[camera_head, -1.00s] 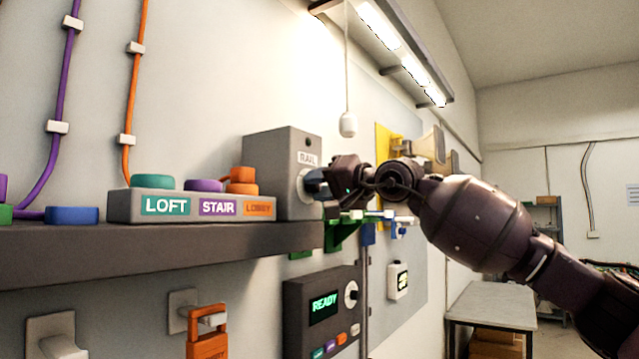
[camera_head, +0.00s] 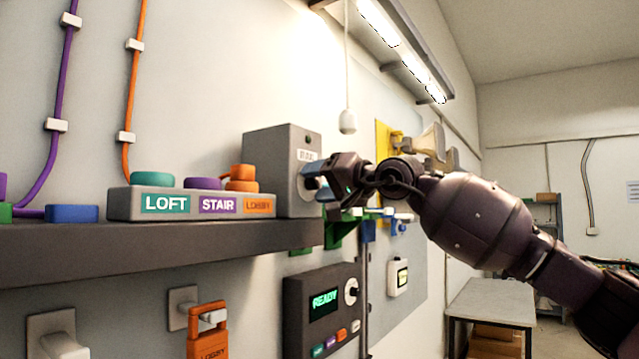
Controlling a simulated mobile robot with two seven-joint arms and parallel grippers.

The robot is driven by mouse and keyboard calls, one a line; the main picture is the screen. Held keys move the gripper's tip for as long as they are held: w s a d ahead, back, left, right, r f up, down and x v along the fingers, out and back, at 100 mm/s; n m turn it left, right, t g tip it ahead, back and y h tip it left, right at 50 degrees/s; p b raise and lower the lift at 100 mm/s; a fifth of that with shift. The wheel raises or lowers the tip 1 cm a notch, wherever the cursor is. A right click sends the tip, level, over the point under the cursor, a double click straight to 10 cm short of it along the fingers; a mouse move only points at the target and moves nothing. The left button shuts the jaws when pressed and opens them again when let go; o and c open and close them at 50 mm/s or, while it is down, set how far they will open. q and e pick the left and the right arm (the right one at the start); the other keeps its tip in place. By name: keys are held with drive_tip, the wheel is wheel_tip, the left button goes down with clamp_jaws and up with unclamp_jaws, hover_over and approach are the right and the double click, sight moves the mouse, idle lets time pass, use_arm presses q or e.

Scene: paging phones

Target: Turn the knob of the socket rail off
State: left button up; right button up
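The socket rail is a grey box (camera_head: 268,172) labelled RAIL, standing on the dark shelf. Its knob (camera_head: 308,184) is on a pale round plate on the face towards the right and is partly hidden by my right gripper. My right gripper (camera_head: 318,182) comes in from the right and is at the knob, with one bluish finger above it and one below. Whether the fingers press on the knob is too small to tell. The knob's exact setting cannot be read. My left gripper is not in view.
A grey block with LOFT, STAIR and LOBBY labels (camera_head: 190,205) sits left of the box on the shelf (camera_head: 150,252). Below are a READY panel (camera_head: 322,308) and an orange lockout (camera_head: 207,345). Green and blue hooks (camera_head: 345,228) are close under my gripper.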

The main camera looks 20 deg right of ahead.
drive_tip(key=shift+s+d, duration=0.4)
drive_tip(key=shift+s, duration=0.05)
drive_tip(key=b+v, duration=0.2)
drive_tip(key=v, duration=0.7)
drive_tip(key=shift+s+d+b, duration=0.2)
drive_tip(key=shift+s+b, duration=0.1)
